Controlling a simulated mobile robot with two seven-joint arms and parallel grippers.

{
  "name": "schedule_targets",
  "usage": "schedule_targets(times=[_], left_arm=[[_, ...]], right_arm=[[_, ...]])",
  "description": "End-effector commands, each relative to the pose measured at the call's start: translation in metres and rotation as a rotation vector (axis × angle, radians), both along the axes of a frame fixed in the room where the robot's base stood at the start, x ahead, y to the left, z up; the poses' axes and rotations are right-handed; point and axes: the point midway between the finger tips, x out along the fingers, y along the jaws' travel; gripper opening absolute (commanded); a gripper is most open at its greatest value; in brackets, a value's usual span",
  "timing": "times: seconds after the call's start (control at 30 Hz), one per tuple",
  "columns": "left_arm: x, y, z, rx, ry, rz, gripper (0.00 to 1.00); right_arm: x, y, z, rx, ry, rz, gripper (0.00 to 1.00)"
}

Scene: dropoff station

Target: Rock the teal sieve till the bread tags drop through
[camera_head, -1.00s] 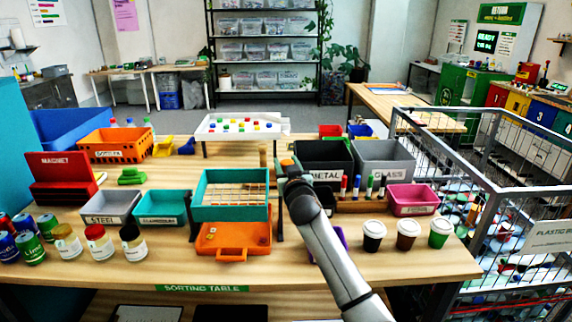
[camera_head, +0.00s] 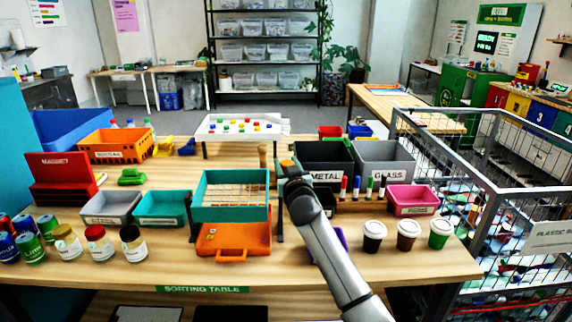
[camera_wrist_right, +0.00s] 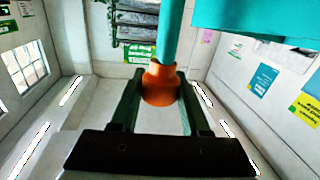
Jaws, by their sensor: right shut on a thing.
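The teal sieve (camera_head: 230,213) is a rectangular frame with a wire grid, held between dark posts above an orange tray (camera_head: 236,255) on the sorting table. A few small pale pieces seem to lie in the tray; whether they are bread tags is too small to tell. My right gripper (camera_head: 287,168) is at the sieve's right side. In the right wrist view its fingers (camera_wrist_right: 160,95) are shut on an orange grip (camera_wrist_right: 160,84) at the end of a teal rod, the sieve's handle. A teal wall of the sieve (camera_wrist_right: 255,20) shows at the upper right. My left gripper is out of view.
Grey and teal bins (camera_head: 162,208) stand left of the sieve, with jars (camera_head: 100,243) and cans in front. Black and grey bins (camera_head: 325,162) stand behind my right arm. Cups (camera_head: 407,236) and a pink bin (camera_head: 411,199) are to the right. Bare table shows at the front.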

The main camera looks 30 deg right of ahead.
Motion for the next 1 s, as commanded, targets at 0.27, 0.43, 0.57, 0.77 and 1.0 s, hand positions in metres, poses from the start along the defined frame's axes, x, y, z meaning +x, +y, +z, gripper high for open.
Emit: schedule_targets(times=[0.27, 0.43, 0.57, 0.77, 1.0], left_arm=[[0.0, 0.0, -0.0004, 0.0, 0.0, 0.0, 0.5], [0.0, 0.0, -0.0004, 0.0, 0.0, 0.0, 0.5], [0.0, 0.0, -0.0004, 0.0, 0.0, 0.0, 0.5], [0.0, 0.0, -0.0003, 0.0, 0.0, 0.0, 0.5], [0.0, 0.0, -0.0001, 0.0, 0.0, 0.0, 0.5]], right_arm=[[-0.0018, -0.0062, -0.0072, -0.001, 0.017, -0.014, 0.0], [-0.0018, -0.0062, -0.0074, -0.001, 0.017, -0.014, 0.0], [-0.0018, -0.0062, -0.0073, -0.001, 0.017, -0.013, 0.52], [-0.0012, -0.0039, -0.0047, 0.0, 0.011, -0.009, 0.74], [-0.0006, -0.0018, -0.0027, 0.0, 0.006, -0.004, 0.77]])
